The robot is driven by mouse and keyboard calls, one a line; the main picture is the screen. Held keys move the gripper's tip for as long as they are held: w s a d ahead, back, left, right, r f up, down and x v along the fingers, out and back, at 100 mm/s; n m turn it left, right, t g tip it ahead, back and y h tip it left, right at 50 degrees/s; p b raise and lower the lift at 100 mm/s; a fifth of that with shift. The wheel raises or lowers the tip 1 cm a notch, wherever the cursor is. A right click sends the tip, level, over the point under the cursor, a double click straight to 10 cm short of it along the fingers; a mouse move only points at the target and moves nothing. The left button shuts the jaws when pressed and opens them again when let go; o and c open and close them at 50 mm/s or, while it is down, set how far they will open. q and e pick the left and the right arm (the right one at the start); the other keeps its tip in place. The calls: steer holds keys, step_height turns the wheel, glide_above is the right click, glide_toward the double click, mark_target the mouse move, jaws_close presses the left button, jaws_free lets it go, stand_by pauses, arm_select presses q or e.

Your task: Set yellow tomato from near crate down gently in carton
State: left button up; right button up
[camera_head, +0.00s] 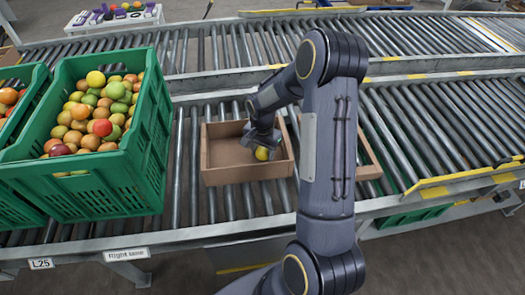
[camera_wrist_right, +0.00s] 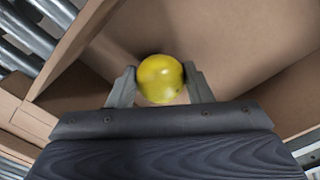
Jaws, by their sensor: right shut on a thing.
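A yellow tomato (camera_wrist_right: 160,79) is held between the two fingers of my right gripper (camera_wrist_right: 161,88) in the right wrist view. In the head view the right gripper (camera_head: 262,142) is low inside a brown carton (camera_head: 228,176), toward its right side, and the yellow tomato (camera_head: 262,154) shows below it. I cannot tell if the tomato touches the carton floor. The carton interior around it looks empty. A green crate (camera_head: 128,177) with red, orange, green and yellow tomatoes stands left of the carton. My left gripper is not in view.
A second carton (camera_head: 368,160) sits just right, partly behind my right arm. Another green crate (camera_head: 18,208) with tomatoes stands at the far left. The roller conveyor (camera_head: 215,52) runs behind, and a white side table (camera_head: 112,20) with small items stands at the back left.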

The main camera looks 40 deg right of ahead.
steer(key=shift+f+b, duration=0.45)
steer(key=shift+f, duration=0.1)
steer(key=o, duration=0.8)
steer(key=c, duration=0.3)
steer(key=shift+r+p, duration=2.65)
steer(key=shift+r, duration=0.9)
